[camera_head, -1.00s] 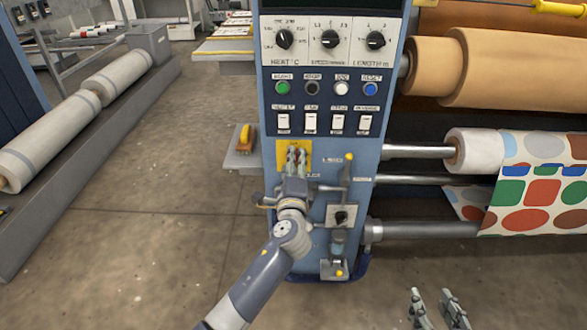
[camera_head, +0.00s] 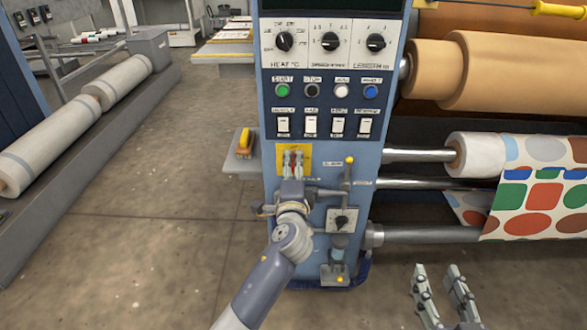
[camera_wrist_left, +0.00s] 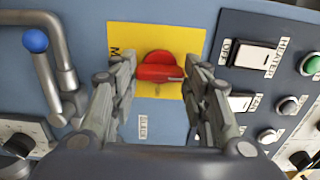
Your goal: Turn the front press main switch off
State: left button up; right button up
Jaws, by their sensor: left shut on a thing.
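The front press main switch (camera_wrist_left: 160,68) is a red rotary handle on a yellow plate (camera_wrist_left: 122,38), on the press's blue front panel. In the head view the plate (camera_head: 306,152) sits below the row of white rocker switches. My left gripper (camera_head: 292,160) reaches it from below. In the left wrist view its fingers (camera_wrist_left: 160,78) stand on either side of the red handle, shut on it. The handle lies roughly crosswise between them. Its lettering is mostly hidden. My right gripper (camera_head: 438,275) is open and empty, low at the right in the head view, away from the panel.
White rocker switches (camera_head: 311,125), coloured push buttons (camera_head: 312,90) and dials (camera_head: 330,41) are above the plate. A lever with a yellow knob (camera_head: 349,160) and a black knob (camera_head: 341,220) are close right of my left gripper. Patterned fabric (camera_head: 540,195) hangs on rollers at right.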

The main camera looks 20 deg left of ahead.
pick_arm(q)
jog(key=o, duration=1.1)
jog(key=shift+c, duration=0.2)
jog(key=v, duration=1.2)
